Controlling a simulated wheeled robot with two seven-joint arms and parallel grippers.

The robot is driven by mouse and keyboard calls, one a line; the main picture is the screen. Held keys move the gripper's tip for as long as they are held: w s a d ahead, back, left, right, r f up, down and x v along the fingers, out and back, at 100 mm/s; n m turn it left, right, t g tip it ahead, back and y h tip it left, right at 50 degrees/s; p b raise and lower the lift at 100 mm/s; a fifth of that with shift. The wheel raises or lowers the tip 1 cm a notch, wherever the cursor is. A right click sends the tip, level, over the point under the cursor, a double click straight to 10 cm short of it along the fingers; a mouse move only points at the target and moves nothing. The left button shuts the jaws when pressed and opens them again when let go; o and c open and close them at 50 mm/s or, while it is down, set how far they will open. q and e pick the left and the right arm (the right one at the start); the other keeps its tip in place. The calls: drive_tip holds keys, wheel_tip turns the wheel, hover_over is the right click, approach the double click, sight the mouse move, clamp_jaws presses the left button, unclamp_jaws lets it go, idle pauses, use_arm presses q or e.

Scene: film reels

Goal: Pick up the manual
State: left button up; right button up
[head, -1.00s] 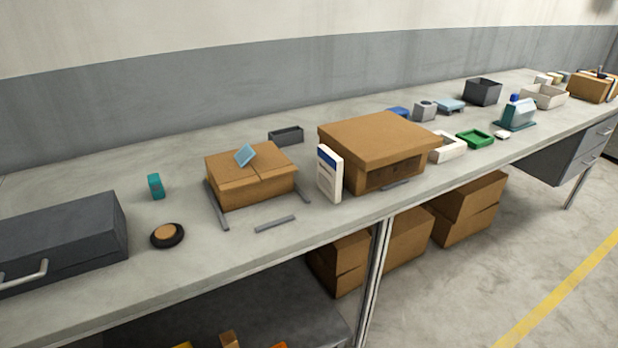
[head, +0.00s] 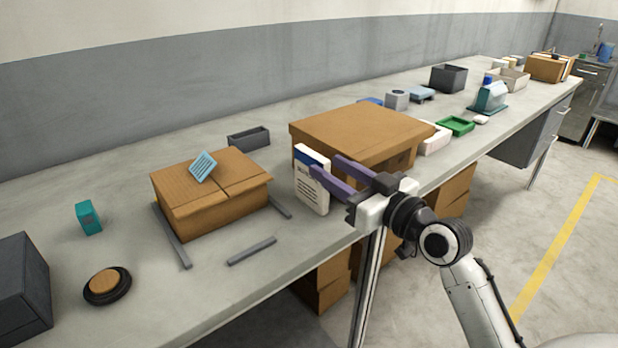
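The manual (head: 309,190), white with a blue band at its top and printed lines, stands upright on the bench against the left side of a large cardboard box. My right gripper (head: 324,164) reaches in from the right with two purple fingers spread apart. The nearer finger overlaps the manual's right part in the head view. The farther finger is just to the right of the manual, in front of the large box. I cannot tell whether either finger touches the manual. My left gripper is not in view.
The large cardboard box (head: 360,130) stands right behind the manual. A smaller box (head: 210,200) with a light blue card (head: 203,166) on it is to the left, between grey bars. A teal item (head: 88,217) and a round dark disc (head: 107,287) lie farther left.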

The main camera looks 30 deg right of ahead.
sight(311, 159)
drive_tip(key=shift+w+a+f, duration=0.1)
drive_tip(key=shift+w+a, duration=0.05)
drive_tip(key=shift+w, duration=0.9)
drive_tip(key=shift+w+a, duration=0.15)
drive_tip(key=shift+w, duration=0.9)
drive_tip(key=shift+w+a+f, duration=0.1)
drive_tip(key=shift+w+a, duration=0.05)
drive_tip(key=shift+w, duration=0.9)
drive_tip(key=shift+r, duration=0.1)
clamp_jaws()
